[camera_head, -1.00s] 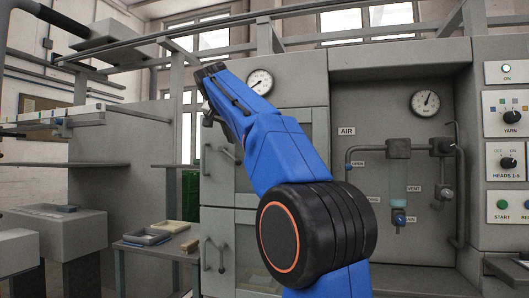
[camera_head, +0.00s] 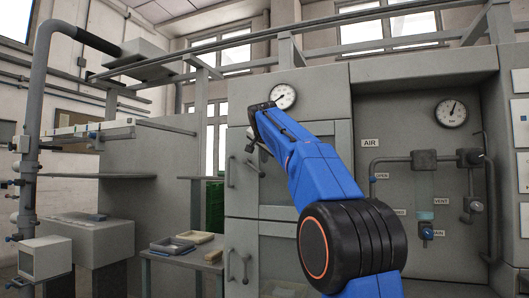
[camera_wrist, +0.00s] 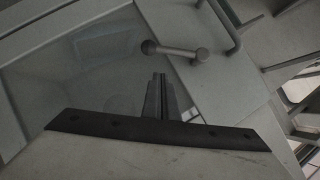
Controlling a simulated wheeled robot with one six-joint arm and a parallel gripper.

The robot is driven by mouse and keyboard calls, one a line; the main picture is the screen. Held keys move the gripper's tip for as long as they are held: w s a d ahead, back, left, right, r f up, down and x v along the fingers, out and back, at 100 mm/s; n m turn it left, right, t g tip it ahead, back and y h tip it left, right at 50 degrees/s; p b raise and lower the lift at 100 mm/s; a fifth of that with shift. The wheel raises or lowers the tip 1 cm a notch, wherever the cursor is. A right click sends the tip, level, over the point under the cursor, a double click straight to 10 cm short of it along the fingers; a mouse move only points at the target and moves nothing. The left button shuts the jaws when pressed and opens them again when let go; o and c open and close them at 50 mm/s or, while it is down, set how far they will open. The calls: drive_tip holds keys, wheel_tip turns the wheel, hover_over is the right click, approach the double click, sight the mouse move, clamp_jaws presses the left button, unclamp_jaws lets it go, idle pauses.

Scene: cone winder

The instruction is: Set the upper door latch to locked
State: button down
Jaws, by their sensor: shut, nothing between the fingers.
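The upper door (camera_head: 243,198) is the grey, windowed door under the left gauge. It looks closed in the head view. Its latch (camera_wrist: 176,50) shows in the wrist view as a short grey lever with rounded ends, lying nearly level in the picture, close to the door's bar handle (camera_wrist: 220,24). My gripper (camera_wrist: 160,78) is shut and empty. Its tips are just below the lever in the wrist picture, apart from it as far as I can see. In the head view my blue arm hides part of the door, and I cannot make out the latch clearly.
A lower door with its own handle (camera_head: 238,266) is below. A gauge (camera_head: 283,96) is above the upper door. The recessed AIR panel (camera_head: 400,110) with pipes and valves is to the right. A side table with trays (camera_head: 172,246) stands at the left.

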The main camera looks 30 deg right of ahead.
sight(257, 170)
drive_tip(key=shift+w+a+f, duration=0.25)
drive_tip(key=shift+w+f, duration=0.25)
drive_tip(key=shift+f, duration=0.2)
drive_tip(key=shift+w+a+f, duration=0.25)
drive_tip(key=shift+w+f, duration=0.2)
drive_tip(key=shift+f, duration=0.25)
drive_tip(key=shift+f+m+t, duration=0.3)
drive_tip(key=shift+f, duration=0.05)
drive_tip(key=shift+w+a+f+m+t+y, duration=0.15)
drive_tip(key=shift+f+m+t, duration=0.25)
drive_tip(key=shift+f+m, duration=0.1)
drive_tip(key=shift+w+a+f+m+t+y, duration=0.15)
drive_tip(key=shift+f+m+t, duration=0.25)
drive_tip(key=shift+f, duration=0.1)
drive_tip(key=w+a+f+m+t, duration=0.2)
drive_tip(key=f, duration=0.1)
drive_tip(key=shift+w+m, duration=0.3)
drive_tip(key=shift+w, duration=0.05)
drive_tip(key=shift+w+f, duration=0.1)
drive_tip(key=shift+f, duration=0.15)
